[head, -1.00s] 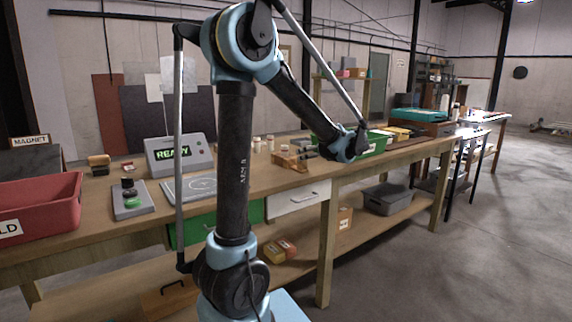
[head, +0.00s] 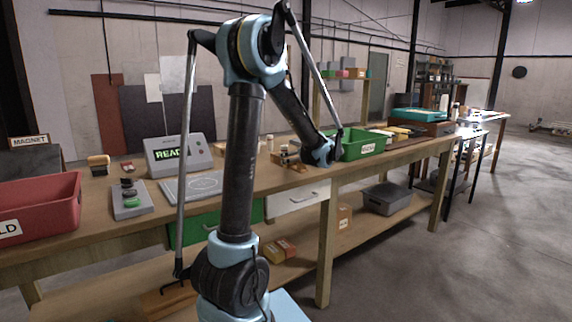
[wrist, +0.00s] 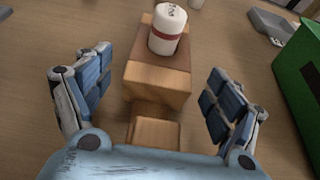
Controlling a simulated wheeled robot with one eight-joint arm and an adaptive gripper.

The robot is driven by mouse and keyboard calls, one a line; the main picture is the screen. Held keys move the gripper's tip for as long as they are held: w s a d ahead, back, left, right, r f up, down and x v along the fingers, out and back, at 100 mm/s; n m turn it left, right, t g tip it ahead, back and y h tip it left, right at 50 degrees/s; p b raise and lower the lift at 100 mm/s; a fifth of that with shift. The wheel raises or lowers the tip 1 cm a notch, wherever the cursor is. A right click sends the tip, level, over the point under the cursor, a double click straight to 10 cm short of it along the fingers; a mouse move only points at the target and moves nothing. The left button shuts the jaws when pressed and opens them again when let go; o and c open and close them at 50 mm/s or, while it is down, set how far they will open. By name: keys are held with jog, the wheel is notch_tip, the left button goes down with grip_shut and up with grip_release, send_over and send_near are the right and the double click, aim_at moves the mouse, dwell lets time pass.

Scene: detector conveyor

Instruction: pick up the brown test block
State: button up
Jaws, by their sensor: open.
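In the wrist view, a wooden block (wrist: 157,80) with a darker brown top lies ahead of my gripper, between the line of its fingers. A white cylinder with a red band (wrist: 168,28) appears to stand on its top. A smaller light wooden piece (wrist: 156,132) is nearer, between the fingers. I cannot tell whether it is joined to the block. My gripper (wrist: 150,108) is open, with one finger on each side and clear gaps. In the head view, my gripper (head: 291,158) is small, at the brown wooden piece on the bench, partly hiding it.
A green bin (head: 362,146) stands close on the right; its wall shows in the wrist view (wrist: 302,85). On the left of the bench are a READY display box (head: 181,155), a grey plate (head: 192,187), a button box (head: 130,200) and a red bin (head: 38,195).

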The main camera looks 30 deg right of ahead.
jog(key=shift+w+f, duration=0.2)
jog(key=shift+w, duration=0.2)
jog(key=c, duration=1.4)
jog(key=shift+r, duration=0.1)
